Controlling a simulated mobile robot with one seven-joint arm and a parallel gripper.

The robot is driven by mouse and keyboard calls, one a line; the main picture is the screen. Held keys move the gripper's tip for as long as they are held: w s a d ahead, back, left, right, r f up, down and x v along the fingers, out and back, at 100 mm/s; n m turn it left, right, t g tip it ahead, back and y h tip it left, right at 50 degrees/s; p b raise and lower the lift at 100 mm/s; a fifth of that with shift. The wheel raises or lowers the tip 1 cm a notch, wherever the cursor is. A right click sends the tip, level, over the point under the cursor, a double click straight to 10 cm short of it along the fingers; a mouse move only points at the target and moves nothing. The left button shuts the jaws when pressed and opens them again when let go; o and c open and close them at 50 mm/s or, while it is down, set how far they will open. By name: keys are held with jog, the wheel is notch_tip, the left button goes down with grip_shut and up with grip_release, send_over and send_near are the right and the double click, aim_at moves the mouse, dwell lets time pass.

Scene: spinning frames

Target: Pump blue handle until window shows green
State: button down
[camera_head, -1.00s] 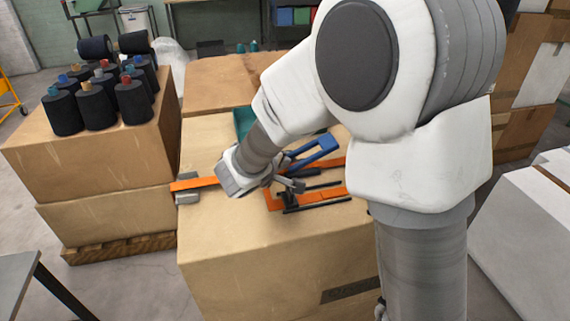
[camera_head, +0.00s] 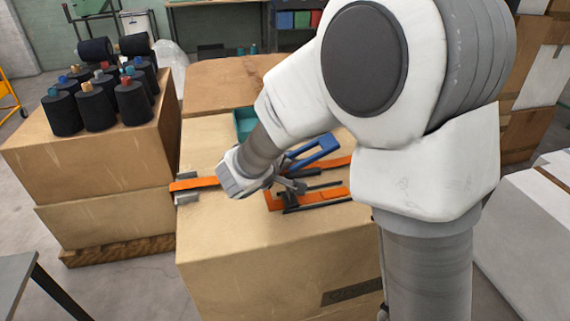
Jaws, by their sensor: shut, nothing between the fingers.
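The blue handle (camera_head: 318,148) is a flat frame-shaped lever on the big cardboard box, just right of my gripper. It is tilted up above an orange and black tool (camera_head: 318,199). My gripper (camera_head: 296,187) is over the box at the tool's left end, close to the base of the blue handle. Its fingers look closed with nothing held. I cannot tell whether they touch the handle or the tool. An orange strap (camera_head: 194,184) runs across the box and behind my wrist. I cannot make out the window or its colour; my arm hides part of the area.
A teal tray (camera_head: 243,122) sits on the box behind my wrist. A second box (camera_head: 85,160) at left carries several dark yarn cones (camera_head: 97,108). My arm covers the right of the tabletop. The box's front left top (camera_head: 215,235) is clear.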

jog(key=shift+s+d+f+b, duration=0.2)
jog(key=shift+d+f+b, duration=0.35)
jog(key=shift+f, duration=0.25)
dwell(0.5)
jog(key=shift+r, duration=0.1)
jog(key=shift+w+a+r+p, duration=0.1)
jog(key=shift+a+r+p, duration=0.3)
jog(key=shift+r, duration=0.4)
jog(key=shift+a+r, duration=0.55)
jog(key=shift+r, duration=0.25)
jog(key=shift+r, duration=0.1)
jog(key=r+p, duration=0.1)
jog(key=a+r, duration=0.1)
jog(key=r, duration=0.1)
jog(key=a+r+p, duration=0.1)
jog(key=shift+s+a+r+p, duration=0.15)
jog(key=shift+s+r+p, duration=0.05)
jog(key=shift+s+p, duration=0.1)
